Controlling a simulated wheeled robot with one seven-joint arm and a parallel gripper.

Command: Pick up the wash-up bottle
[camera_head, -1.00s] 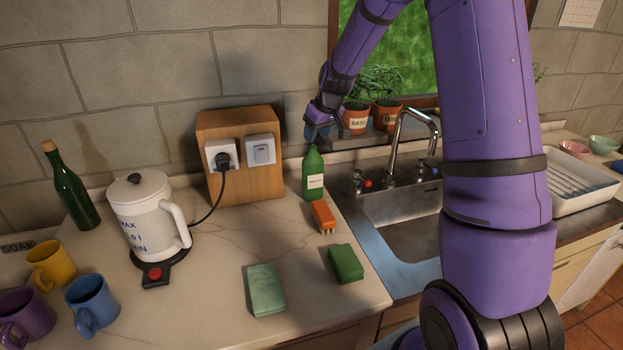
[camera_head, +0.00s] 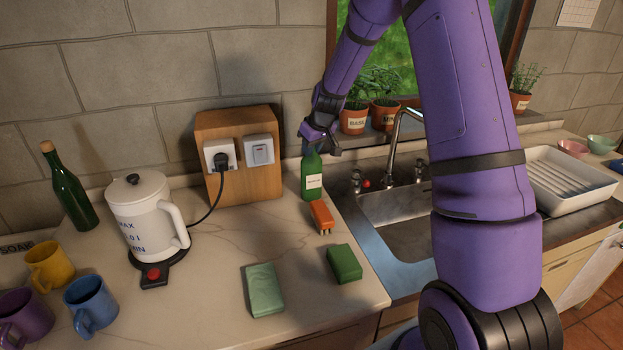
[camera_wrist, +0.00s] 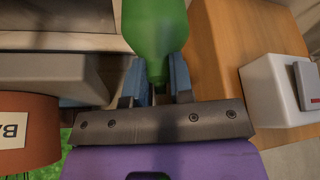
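The wash-up bottle (camera_head: 313,178) is green with a white label and stands upright on the counter, left of the sink. My gripper (camera_head: 320,147) is at its top, pointing down from behind. In the wrist view the green bottle (camera_wrist: 155,28) lies between and beyond the two blue fingers of my gripper (camera_wrist: 160,68). The fingers look open, one on each side of the bottle's narrow top. Whether either finger touches it is unclear. The top of the bottle is partly hidden by the gripper in the head view.
An orange brush (camera_head: 321,216) lies just in front of the bottle. A wooden socket box (camera_head: 240,190) stands close left, with a kettle (camera_head: 143,215) beyond. The sink tap (camera_head: 393,150) and potted herbs (camera_head: 353,120) are close right.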

